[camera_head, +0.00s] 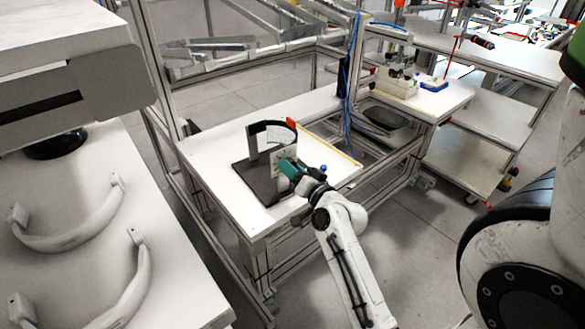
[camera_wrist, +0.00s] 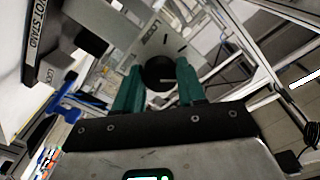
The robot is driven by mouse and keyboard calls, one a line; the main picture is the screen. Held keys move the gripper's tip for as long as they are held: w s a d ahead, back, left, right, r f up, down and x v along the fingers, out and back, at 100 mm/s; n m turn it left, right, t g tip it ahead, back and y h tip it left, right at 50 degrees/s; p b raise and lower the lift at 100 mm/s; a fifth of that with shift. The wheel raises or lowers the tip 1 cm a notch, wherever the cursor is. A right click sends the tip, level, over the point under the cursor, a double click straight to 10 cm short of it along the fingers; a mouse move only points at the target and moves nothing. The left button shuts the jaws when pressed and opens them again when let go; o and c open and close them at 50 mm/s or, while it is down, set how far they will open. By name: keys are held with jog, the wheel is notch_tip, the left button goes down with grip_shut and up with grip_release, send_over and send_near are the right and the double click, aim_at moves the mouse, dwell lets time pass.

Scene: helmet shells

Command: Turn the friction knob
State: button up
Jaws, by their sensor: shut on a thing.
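The friction knob (camera_wrist: 158,73) is a round black knob on a grey plate (camera_wrist: 150,38) of the stand in the wrist view. My gripper (camera_wrist: 157,85) has green fingers, one on each side of the knob, and is shut on it. In the head view my gripper (camera_head: 287,168) reaches the front of the stand from the lower right. The stand has a dark base (camera_head: 246,181), upright grey plates and a curved dark part with a red tip (camera_head: 291,124). The knob is hidden behind the fingers in the head view.
The stand sits on a white table (camera_head: 215,152) with metal frame legs. A yellow strip (camera_head: 330,144) runs along its right side. A blue cable (camera_head: 349,95) hangs at the back right. Another white table with curved white handles (camera_head: 85,232) is at the left.

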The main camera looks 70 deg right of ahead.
dwell(0.3)
jog(key=o, duration=1.1)
jog(key=shift+c, duration=0.2)
jog(key=shift+s, duration=0.1)
jog(key=b+v, duration=0.2)
jog(key=v, duration=0.8)
jog(key=shift+s+a+b, duration=0.2)
jog(key=shift+s+b, duration=0.05)
jog(key=shift+b, duration=0.1)
